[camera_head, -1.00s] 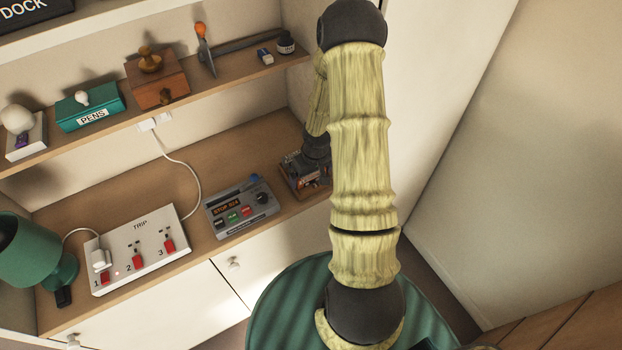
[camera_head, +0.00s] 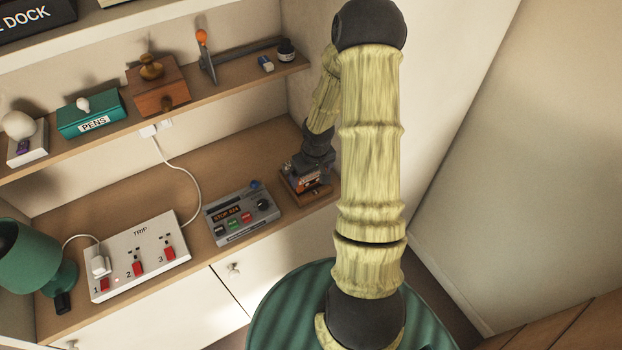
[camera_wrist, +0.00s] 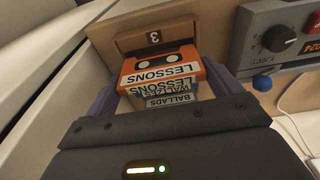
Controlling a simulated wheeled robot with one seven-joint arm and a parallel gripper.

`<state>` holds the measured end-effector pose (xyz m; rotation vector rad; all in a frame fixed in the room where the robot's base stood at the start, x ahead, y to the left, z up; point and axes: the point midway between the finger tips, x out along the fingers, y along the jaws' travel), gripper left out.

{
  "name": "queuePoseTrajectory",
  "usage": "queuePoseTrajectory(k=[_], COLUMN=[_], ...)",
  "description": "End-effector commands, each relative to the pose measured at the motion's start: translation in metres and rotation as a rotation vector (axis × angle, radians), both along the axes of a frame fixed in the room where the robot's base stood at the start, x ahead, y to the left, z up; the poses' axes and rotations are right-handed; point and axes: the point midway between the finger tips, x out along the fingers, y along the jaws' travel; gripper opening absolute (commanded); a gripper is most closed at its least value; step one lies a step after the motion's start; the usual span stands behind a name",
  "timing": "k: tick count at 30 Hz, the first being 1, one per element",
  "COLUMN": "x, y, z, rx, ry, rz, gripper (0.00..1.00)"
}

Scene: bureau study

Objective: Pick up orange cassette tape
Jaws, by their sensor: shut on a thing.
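The orange cassette tape (camera_wrist: 155,68), labelled LESSONS, is between the purple fingers of my gripper (camera_wrist: 162,84) in the wrist view. My gripper is shut on it from both sides. Below its edge show other labels, one reading BALLADS (camera_wrist: 168,101); my dark gripper body hides what lies lower. In the head view the cassette (camera_head: 308,181) is a small orange patch under my gripper, at the wooden tray (camera_head: 292,194) on the right end of the desk. I cannot tell whether it is clear of the things below.
A grey control box (camera_head: 240,213) with knob and buttons is left of the tray. Farther left are a white TRIP panel (camera_head: 140,262) and green lamp (camera_head: 28,250). A side wall stands close on the right.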

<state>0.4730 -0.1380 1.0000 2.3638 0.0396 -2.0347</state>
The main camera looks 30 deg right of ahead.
Motion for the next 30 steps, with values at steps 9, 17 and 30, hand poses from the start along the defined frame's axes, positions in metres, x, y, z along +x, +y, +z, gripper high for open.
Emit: queuePoseTrajectory(k=[9,17,30], x=[0.001,0.001,0.000], y=[-0.002,-0.001,0.000], z=[0.087,0.136,0.147], rx=[-0.002,-0.002,0.001], ry=[-0.007,-0.003,0.000], rz=[-0.005,-0.001,0.001], gripper=[0.72,0.72,0.72])
